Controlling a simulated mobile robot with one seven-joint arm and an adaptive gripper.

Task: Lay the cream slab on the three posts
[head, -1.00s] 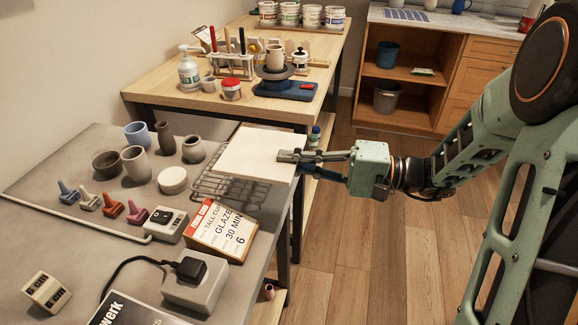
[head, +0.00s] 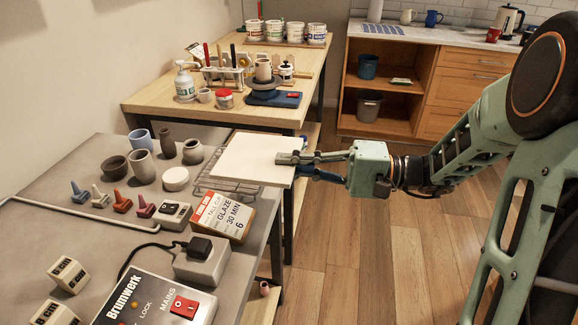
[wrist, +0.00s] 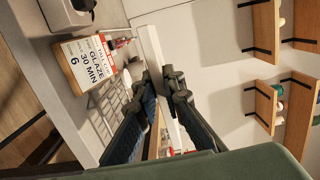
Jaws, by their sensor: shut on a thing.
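The cream slab (head: 240,160) is a flat square plate, held roughly level over the back right corner of the grey table (head: 60,165). My gripper (head: 282,158) is shut on its right edge. In the wrist view the slab (wrist: 151,48) shows nearly edge-on, running between the two dark fingers (wrist: 160,80). The slab hides part of a wire rack (head: 238,188) below it. Two cream blocks with printed marks, one (head: 72,275) and another (head: 54,313), stand at the front left. I cannot make out three set posts; the slab may cover them.
Grey pots (head: 142,166) and small coloured cone-like pieces (head: 122,201) stand left of the slab. A glaze card (head: 222,215), a plug box (head: 203,260) and a control box (head: 155,300) lie in front. A wooden bench (head: 160,108) with tools stands behind.

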